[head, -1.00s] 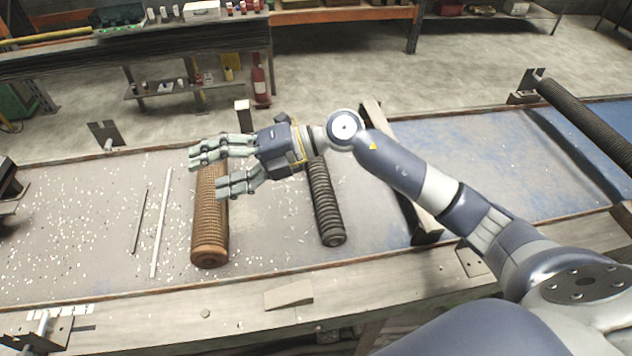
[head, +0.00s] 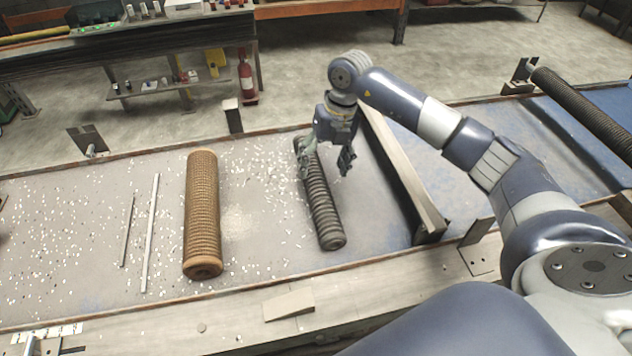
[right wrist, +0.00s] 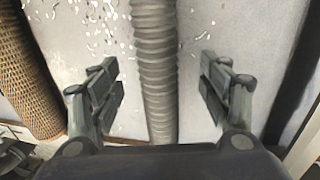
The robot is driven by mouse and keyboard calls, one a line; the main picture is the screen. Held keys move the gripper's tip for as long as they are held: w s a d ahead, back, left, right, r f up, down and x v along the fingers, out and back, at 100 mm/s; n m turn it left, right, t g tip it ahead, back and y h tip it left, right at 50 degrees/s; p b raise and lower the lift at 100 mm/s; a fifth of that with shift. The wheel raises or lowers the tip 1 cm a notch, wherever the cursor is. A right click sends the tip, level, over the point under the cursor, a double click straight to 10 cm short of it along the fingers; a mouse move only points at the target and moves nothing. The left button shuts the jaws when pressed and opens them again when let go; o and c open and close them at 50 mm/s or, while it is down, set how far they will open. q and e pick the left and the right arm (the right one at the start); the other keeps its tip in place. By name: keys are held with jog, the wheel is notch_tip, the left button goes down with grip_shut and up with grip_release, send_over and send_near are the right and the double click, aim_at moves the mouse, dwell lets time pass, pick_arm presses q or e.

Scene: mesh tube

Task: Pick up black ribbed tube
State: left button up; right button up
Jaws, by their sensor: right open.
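The black ribbed tube (head: 323,205) lies on the grey conveyor-like table in the head view, pointing away from me. It also runs up the middle of the right wrist view (right wrist: 155,65), where it looks grey. My right gripper (head: 328,168) points down over the far part of the tube. In the right wrist view its open fingers (right wrist: 160,85) stand on either side of the tube, with gaps on both sides. I cannot tell from these frames how high the fingertips are above the table. My left gripper is in neither view.
A brown mesh tube (head: 202,215) lies to the left, also at the wrist view's left edge (right wrist: 25,75). Two thin rods (head: 150,232) lie farther left. A raised crossbar (head: 405,180) stands close on the right. White bits litter the table (head: 70,230).

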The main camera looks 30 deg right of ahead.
aim_at(318, 177)
jog(key=shift+a+f+p, duration=0.15)
jog(key=shift+f+p, duration=0.25)
jog(key=shift+f, duration=0.1)
jog(key=f+p, duration=0.1)
jog(key=f, duration=0.1)
jog(key=a+f+p, duration=0.1)
jog(key=f, duration=0.1)
jog(key=shift+w, duration=0.1)
jog(key=shift+f, duration=0.25)
jog(key=shift+r, duration=0.1)
jog(key=c, duration=1.3)
